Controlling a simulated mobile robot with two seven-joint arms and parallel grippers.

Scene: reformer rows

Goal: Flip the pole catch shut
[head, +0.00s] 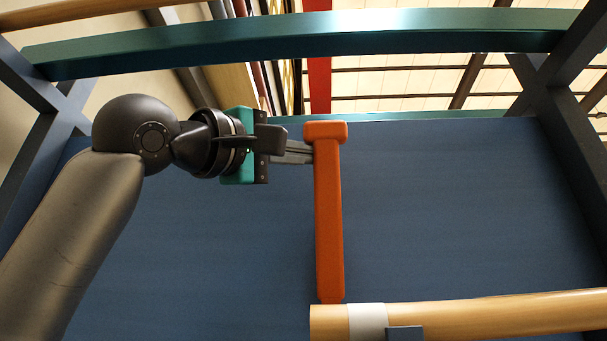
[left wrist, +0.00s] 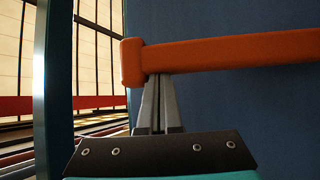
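The pole catch (head: 328,220) is a long orange bar with a wider block at its top end. In the head view it stands upright in front of a blue panel, its lower end at the pole (head: 470,314). The pole is pale wood with a white band near its left end. My left gripper (head: 311,152) comes from the left, its fingers together and empty. Its tips are at the catch's left side, just below the end block. In the left wrist view the fingertips (left wrist: 158,78) meet the edge of the orange catch (left wrist: 230,52); exact contact is unclear. My right gripper is not seen.
A blue panel (head: 440,210) fills the space behind the catch. A green rail (head: 300,36) crosses above, with dark crossed posts (head: 550,85) at the right and more at the left. The area right of the catch, above the pole, is clear.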

